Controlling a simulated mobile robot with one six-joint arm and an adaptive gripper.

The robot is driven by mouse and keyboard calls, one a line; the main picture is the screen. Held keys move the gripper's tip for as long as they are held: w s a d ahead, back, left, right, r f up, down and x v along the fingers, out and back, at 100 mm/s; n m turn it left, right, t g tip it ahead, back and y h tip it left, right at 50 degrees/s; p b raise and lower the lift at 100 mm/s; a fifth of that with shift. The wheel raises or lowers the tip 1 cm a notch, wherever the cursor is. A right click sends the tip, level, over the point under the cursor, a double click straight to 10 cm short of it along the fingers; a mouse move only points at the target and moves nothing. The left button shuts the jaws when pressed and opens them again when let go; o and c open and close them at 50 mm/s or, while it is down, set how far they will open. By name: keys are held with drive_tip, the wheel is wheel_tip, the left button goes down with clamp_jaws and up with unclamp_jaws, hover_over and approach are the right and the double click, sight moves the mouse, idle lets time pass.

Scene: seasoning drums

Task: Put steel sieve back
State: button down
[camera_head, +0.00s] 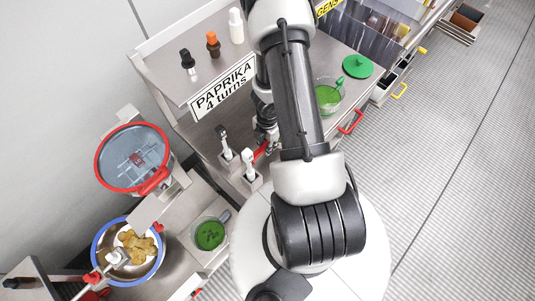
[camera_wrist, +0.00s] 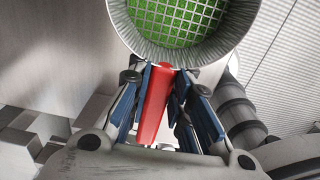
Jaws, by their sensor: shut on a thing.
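The steel sieve (camera_wrist: 127,27) is at the top of the wrist view, a round metal rim with a square mesh; green shows through the mesh. Its red handle (camera_wrist: 154,108) runs back between the blue-padded fingers of my gripper (camera_wrist: 160,82), which is shut on it. In the head view, part of the red handle (camera_head: 261,151) shows beside my gripper, left of my arm. My arm hides the sieve's mesh part there.
Two small posts (camera_head: 225,143) stand close to my gripper on the lower ledge. A jug of green stuff (camera_head: 328,97) and a green lid (camera_head: 358,66) are right of my arm. A red-rimmed lid (camera_head: 101,153), a blue-rimmed drum (camera_head: 97,266) and a green-filled cup (camera_head: 210,235) are at left.

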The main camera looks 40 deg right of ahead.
drive_tip(key=shift+f+b, duration=2.15)
drive_tip(key=shift+f, duration=0.15)
drive_tip(key=shift+f, duration=0.15)
drive_tip(key=c, duration=1.5)
unclamp_jaws()
drive_tip(key=shift+o, duration=0.2)
